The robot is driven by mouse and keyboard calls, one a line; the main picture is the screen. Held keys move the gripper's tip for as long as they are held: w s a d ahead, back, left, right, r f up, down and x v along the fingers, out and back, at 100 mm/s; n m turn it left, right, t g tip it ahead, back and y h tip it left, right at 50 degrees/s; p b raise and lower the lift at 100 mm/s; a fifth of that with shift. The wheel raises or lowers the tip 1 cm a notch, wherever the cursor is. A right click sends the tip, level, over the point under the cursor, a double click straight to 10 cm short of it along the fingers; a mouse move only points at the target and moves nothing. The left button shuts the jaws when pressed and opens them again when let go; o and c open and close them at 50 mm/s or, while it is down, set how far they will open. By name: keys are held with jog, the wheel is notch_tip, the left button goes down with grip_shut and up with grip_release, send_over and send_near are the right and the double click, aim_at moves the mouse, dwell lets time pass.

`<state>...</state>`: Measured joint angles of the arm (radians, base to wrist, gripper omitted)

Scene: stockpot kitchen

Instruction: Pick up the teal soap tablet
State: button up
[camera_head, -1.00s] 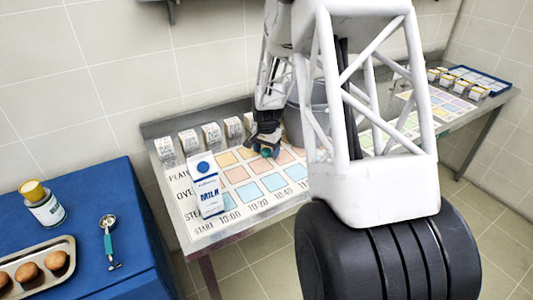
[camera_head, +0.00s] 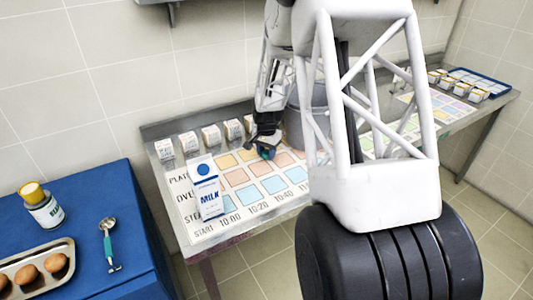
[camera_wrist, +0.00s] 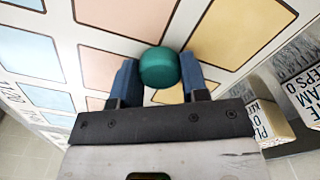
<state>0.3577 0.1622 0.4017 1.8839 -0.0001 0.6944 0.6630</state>
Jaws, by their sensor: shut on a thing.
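The teal soap tablet (camera_wrist: 158,68) is a small rounded piece between the two blue fingers of my gripper (camera_wrist: 157,80) in the wrist view. My gripper is shut on it, with a finger against each side. In the head view my gripper (camera_head: 265,148) is low over the printed chart on the metal table, and only a little teal shows at its tip. I cannot tell whether the tablet touches the chart.
A milk carton (camera_head: 205,187) stands on the chart (camera_head: 235,177) at the left. Several small boxes (camera_head: 211,136) line the back edge. A grey bucket (camera_head: 296,125) stands right of my gripper. A blue cabinet (camera_head: 105,190) holds a jar, scoop and egg tray.

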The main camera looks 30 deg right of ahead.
aim_at(267, 152)
jog(key=shift+r, duration=0.65)
notch_tip(267, 152, up, 2)
jog(key=shift+r, duration=0.1)
jog(key=s+a, duration=0.1)
jog(key=s, duration=0.4)
jog(key=s+a, duration=0.2)
jog(key=s, duration=0.3)
jog(key=s+a+r, duration=0.1)
jog(key=s+a, duration=0.1)
jog(key=s, duration=0.3)
jog(key=shift+a+r, duration=0.1)
jog(key=shift+a, duration=0.15)
